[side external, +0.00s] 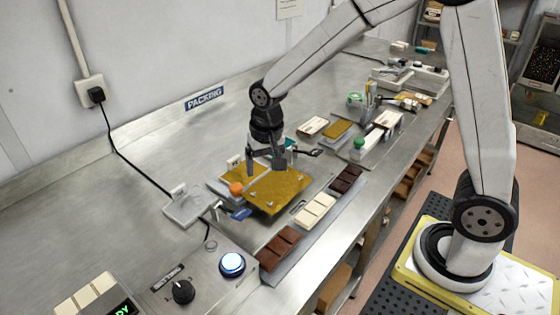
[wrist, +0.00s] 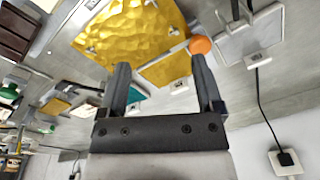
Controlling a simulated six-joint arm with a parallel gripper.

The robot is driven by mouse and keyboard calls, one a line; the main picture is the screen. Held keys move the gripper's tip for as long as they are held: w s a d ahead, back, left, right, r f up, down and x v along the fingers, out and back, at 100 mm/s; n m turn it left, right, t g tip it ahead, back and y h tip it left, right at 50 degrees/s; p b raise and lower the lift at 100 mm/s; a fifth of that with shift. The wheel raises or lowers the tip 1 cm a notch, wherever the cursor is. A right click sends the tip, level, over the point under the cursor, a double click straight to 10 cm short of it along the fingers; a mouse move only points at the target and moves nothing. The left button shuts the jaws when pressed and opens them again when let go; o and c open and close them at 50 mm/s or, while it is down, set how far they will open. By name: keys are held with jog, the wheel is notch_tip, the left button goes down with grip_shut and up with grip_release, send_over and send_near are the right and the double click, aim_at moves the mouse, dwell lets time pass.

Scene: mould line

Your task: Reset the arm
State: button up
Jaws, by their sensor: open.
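My gripper (side external: 265,168) hangs above the far part of a gold, textured plate (side external: 280,191) on the steel bench. Its fingers point down and stand apart with nothing between them. In the wrist view my gripper (wrist: 163,88) shows two dark parallel fingers, open and empty. The gold plate (wrist: 128,32) lies beyond the fingertips there, and an orange knob (wrist: 200,45) appears close to the right finger. The knob also shows in the side view (side external: 236,188) at the plate's left edge.
Chocolate bars in dark brown (side external: 345,180), cream (side external: 315,210) and milk brown (side external: 280,248) lie on a strip along the front. A metal pad (side external: 190,207) with a cable sits left. A panel with a lit blue button (side external: 232,264) stands nearer. Small boxes (side external: 313,126) lie behind.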

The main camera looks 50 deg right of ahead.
jog(key=s+d+n, duration=0.1)
jog(key=s, duration=0.3)
jog(key=s+d+f+n+t, duration=0.1)
jog(key=s+n, duration=0.1)
jog(key=s, duration=0.2)
jog(key=s+d+n, duration=0.1)
jog(key=s+n, duration=0.1)
jog(key=s, duration=0.2)
jog(key=shift+s+d+f+t, duration=0.2)
jog(key=shift+s+f+t, duration=0.1)
jog(key=shift+f, duration=0.1)
jog(key=shift+o, duration=0.2)
jog(key=shift+w, duration=0.1)
jog(key=shift+o, duration=0.9)
